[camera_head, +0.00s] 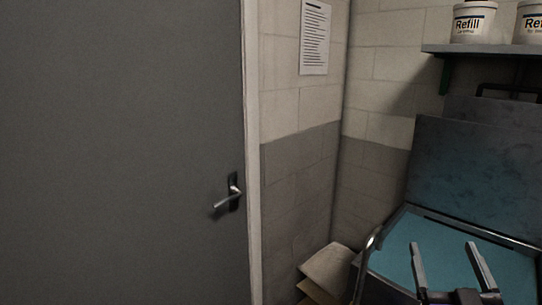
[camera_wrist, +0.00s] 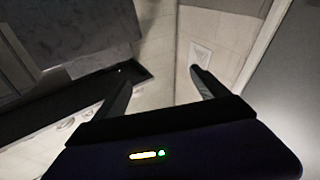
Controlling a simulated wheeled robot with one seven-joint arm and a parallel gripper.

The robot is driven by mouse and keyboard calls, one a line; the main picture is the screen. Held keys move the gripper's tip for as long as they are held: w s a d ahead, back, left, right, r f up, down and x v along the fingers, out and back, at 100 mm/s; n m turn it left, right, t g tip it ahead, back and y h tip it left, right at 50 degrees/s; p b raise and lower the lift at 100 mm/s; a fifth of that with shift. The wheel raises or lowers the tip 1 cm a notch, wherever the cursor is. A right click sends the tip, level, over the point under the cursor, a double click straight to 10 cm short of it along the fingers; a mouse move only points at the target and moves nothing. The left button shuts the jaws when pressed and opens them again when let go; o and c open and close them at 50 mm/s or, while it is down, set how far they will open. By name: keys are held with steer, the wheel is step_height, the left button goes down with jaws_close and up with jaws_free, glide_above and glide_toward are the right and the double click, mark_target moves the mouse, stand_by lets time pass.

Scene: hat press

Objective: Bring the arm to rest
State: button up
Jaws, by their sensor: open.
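My gripper (camera_head: 443,251) shows at the lower right in the head view, its two fingers apart with nothing between them. Behind it in that picture lies a blue-topped surface (camera_head: 398,246) with a metal rim. The gripper also shows in the wrist view (camera_wrist: 160,78), open and empty, with pale wall beyond the fingers. I cannot tell how far it is above the blue surface. Most of my arm is out of view.
A grey door (camera_head: 120,150) with a lever handle (camera_head: 230,195) fills the left. A dark upright panel (camera_head: 475,165) stands behind the blue surface. A shelf (camera_head: 480,50) holds white tubs (camera_head: 473,22). A pale box (camera_head: 330,268) is in the corner. A printed sheet (camera_head: 314,37) hangs on the wall.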

steer(key=s+a+f+g+y, duration=0.1)
steer(key=s+a+f, duration=0.4)
steer(key=s, duration=0.7)
steer(key=s+a+f+n+g+y, duration=0.1)
steer(key=s+a+f, duration=0.4)
steer(key=s, duration=0.7)
steer(key=s+a+f+g+y, duration=0.3)
steer(key=s+a+f, duration=0.3)
steer(key=s, duration=0.6)
steer(key=shift+s+f+y, duration=0.35)
steer(key=shift+f+y, duration=0.05)
steer(key=shift+y, duration=0.2)
steer(key=shift+a, duration=0.1)
